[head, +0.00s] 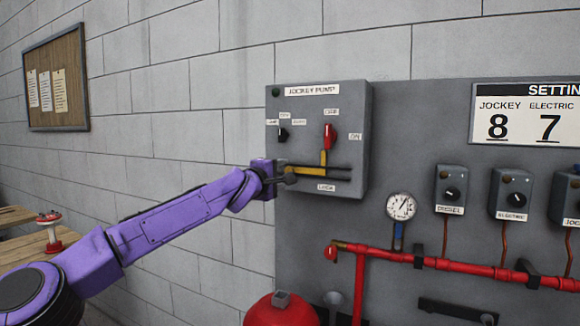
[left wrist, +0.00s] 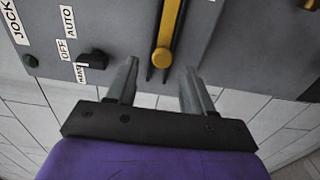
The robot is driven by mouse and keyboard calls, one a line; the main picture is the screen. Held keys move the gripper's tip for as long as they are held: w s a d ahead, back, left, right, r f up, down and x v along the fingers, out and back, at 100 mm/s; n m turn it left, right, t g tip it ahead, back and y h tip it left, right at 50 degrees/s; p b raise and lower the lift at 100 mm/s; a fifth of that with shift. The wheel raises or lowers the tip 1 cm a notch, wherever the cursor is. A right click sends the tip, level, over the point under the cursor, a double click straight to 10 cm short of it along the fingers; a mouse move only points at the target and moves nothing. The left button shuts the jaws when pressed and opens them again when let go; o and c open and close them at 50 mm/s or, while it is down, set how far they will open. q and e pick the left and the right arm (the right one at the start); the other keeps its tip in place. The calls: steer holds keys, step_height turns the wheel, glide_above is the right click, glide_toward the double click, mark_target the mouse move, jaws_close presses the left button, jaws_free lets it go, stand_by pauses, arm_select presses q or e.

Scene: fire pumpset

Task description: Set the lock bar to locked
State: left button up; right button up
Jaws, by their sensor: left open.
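The grey jockey pump box (head: 357,105) is mounted on the panel. Its yellow lock bar (head: 323,158) has an upright part below the red switch handle (head: 329,136) and a flat part along a dark slot, above the LOCK label (head: 325,187). My left gripper (head: 289,174) is at the box's lower left, by the bar's left end. In the left wrist view, the lock bar (left wrist: 169,30) runs down to a rounded end close to the gap between the open fingers of my left gripper (left wrist: 160,68). I cannot tell whether they touch it. My right gripper is out of view.
A small black selector knob (head: 283,134) is on the box's left; it also shows in the left wrist view (left wrist: 93,60). A gauge (head: 401,206), red pipe (head: 450,265) and grey control boxes (head: 448,188) are to the right. A red tank (head: 281,311) stands below.

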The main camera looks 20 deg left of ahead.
mark_target(288, 171)
arm_select(q)
steer(key=w+p, duration=0.2)
steer(key=w, duration=0.3)
steer(key=shift+w+d+f, duration=0.1)
steer(key=shift+w, duration=0.2)
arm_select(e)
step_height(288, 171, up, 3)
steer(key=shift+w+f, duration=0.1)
arm_select(q)
steer(key=shift+f, duration=0.1)
jaws_close()
steer(key=shift+d+b, duration=0.75)
steer(key=shift+d, duration=1.55)
steer(key=shift+a+f, duration=0.1)
steer(key=shift+a, duration=0.05)
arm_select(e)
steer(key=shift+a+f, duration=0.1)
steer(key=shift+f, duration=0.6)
arm_select(q)
jaws_free()
steer(key=shift+s, duration=0.1)
steer(key=shift+d, duration=0.25)
